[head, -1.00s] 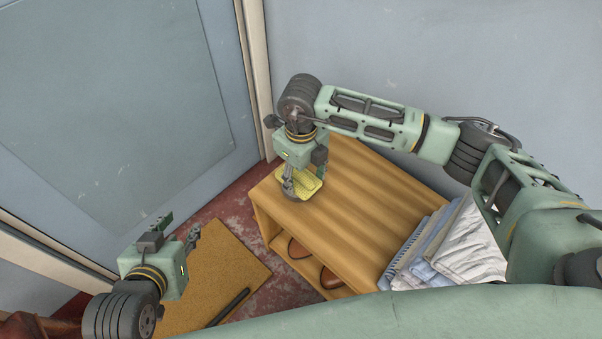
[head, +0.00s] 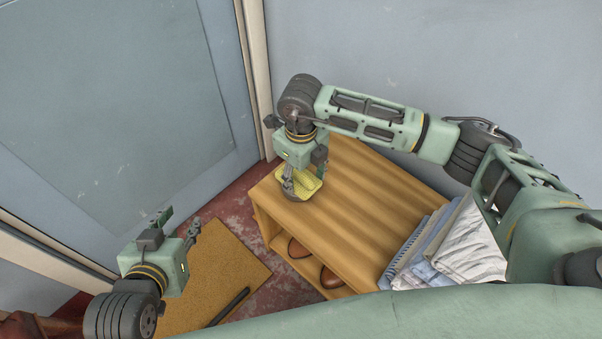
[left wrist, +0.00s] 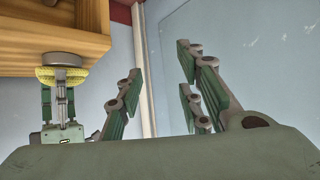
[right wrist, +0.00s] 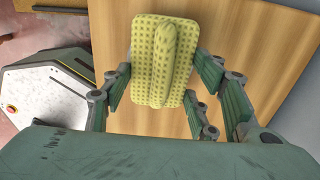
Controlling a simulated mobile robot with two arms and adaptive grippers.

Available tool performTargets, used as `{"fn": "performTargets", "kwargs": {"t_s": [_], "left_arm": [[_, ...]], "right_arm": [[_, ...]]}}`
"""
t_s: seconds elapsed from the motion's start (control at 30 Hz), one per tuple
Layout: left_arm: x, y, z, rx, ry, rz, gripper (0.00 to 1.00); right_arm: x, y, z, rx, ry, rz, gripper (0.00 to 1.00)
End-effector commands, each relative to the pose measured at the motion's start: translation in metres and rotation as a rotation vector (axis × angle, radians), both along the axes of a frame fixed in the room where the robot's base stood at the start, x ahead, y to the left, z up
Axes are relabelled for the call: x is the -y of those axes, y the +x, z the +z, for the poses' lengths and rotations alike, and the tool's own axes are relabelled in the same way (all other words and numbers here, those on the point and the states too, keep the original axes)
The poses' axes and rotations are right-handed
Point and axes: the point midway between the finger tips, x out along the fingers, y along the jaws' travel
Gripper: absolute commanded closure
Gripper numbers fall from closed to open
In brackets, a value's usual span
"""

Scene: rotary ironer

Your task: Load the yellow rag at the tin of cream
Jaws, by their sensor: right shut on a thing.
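The yellow rag (head: 313,184) is folded, with a raised ridge along its middle in the right wrist view (right wrist: 150,55). My right gripper (head: 304,181) is shut on this ridge and points down over the near left end of the wooden bench. The round grey tin of cream (left wrist: 62,58) stands on the bench top in the left wrist view, which is upside down. The rag lies against the tin's upper side there; its contents are hidden. My left gripper (head: 178,224) is open and empty, out to the left of the bench; its spread fingers show in the left wrist view (left wrist: 160,66).
The wooden bench (head: 345,215) has a clear top between the rag and a stack of folded cloths (head: 445,250) at its right end. Brown shoes (head: 330,278) sit on the shelf below. A mat (head: 225,265) lies on the red floor. A door and wall stand behind.

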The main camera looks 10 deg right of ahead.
Motion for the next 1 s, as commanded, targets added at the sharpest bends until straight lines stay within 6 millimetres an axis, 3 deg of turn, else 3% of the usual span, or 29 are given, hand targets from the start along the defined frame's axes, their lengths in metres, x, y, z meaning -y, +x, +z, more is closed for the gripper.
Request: {"fn": "performTargets", "kwargs": {"t_s": [1.0], "left_arm": [[0.0034, 0.0078, 0.0083, 0.051, -0.013, -0.004, 0.66]], "right_arm": [[0.0, 0.0, -0.0033, 0.0, 0.0, 0.0, 0.67]]}}
